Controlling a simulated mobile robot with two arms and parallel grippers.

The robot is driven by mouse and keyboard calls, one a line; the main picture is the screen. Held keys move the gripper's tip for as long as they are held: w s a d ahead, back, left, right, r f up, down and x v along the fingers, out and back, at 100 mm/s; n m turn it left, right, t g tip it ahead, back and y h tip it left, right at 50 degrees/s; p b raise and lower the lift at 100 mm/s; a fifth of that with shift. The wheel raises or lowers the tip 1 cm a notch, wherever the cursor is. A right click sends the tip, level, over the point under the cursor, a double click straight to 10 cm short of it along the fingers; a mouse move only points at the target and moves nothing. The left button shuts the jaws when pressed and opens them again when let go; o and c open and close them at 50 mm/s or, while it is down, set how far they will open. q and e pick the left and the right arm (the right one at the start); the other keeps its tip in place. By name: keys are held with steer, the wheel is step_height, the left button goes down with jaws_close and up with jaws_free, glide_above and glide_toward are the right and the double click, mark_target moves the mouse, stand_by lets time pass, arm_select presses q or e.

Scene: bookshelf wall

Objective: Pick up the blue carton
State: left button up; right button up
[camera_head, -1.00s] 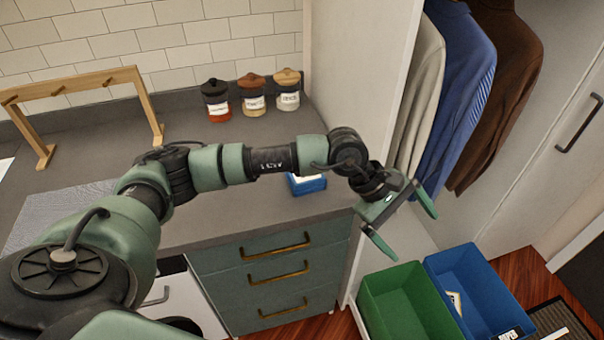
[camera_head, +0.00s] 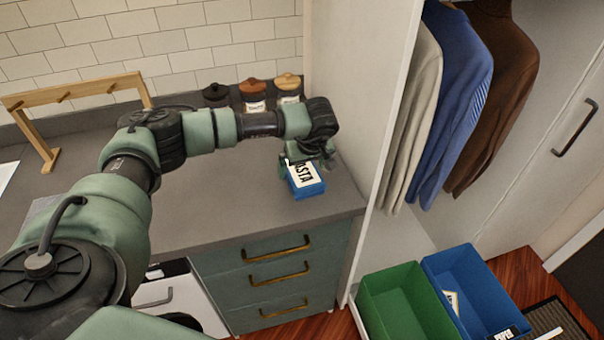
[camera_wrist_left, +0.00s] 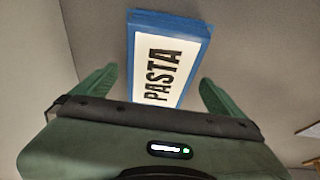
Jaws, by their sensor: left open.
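The blue carton (camera_head: 308,190) has a white label reading PASTA and rests on the grey counter near its front right corner. It also shows in the left wrist view (camera_wrist_left: 187,98), lying between the two green fingers. My left gripper (camera_wrist_left: 160,92) is open, with one finger on each side of the carton and a gap to each. In the head view the left gripper (camera_head: 306,168) is over the back part of the carton and hides some of it. My right gripper is not in view.
Several lidded jars (camera_head: 254,95) stand behind the arm against the tiled wall. A tall white panel (camera_head: 350,100) closes the counter's right side. A green bin (camera_head: 405,300) and a blue bin (camera_head: 470,290) stand below right. A wooden rack (camera_head: 75,95) is at left.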

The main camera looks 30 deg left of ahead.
arm_select(q)
steer(key=shift+w+a+f, duration=0.1)
steer(key=shift+a+f, duration=0.05)
steer(key=shift+f, duration=0.35)
steer(key=c, duration=1.4)
steer(key=shift+r, duration=0.1)
